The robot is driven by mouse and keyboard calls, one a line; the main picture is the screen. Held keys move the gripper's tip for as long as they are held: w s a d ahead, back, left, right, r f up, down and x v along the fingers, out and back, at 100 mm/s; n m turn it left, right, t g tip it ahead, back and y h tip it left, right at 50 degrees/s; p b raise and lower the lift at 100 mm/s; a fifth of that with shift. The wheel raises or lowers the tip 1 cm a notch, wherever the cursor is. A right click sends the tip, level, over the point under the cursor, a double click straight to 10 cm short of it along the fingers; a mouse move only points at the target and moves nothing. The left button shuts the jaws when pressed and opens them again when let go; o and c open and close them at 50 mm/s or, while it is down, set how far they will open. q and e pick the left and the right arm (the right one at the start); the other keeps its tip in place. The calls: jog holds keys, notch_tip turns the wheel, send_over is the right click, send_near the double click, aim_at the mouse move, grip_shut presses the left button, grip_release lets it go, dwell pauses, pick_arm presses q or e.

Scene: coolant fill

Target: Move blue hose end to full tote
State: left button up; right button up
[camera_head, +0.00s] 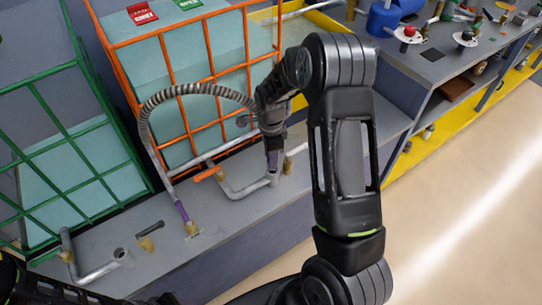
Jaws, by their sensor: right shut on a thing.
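A grey ribbed hose (190,90) arches in front of the orange-caged tote. One end, with a purple-blue band (181,211), points down at a brass fitting (191,229) on the grey bench. The hose's other side runs to my right gripper (273,168), which is shut with a purple-blue piece in it, apparently the blue hose end. The gripper points down just above the bench; its fingertips are partly hidden. The green-caged tote (83,190) shows teal only lower down. My left gripper is not in view.
Bent grey pipes (240,190) and brass fittings (146,243) stand along the bench (185,265). An orange-handled piece (207,174) lies near the gripper. A cluttered workbench (450,62) with blue containers is at upper right. The floor at right is clear.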

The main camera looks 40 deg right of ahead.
jog(key=shift+f+b, duration=1.35)
jog(key=shift+f, duration=0.35)
jog(key=shift+r, duration=0.2)
jog(key=shift+r+p, duration=1.1)
jog(key=shift+r, duration=0.15)
jog(key=shift+f+b, duration=1.1)
jog(key=shift+f, duration=0.3)
dwell(0.9)
jog(key=o, duration=1.1)
jog(key=shift+r, duration=0.2)
notch_tip(320, 180, up, 7)
jog(key=shift+r, duration=0.2)
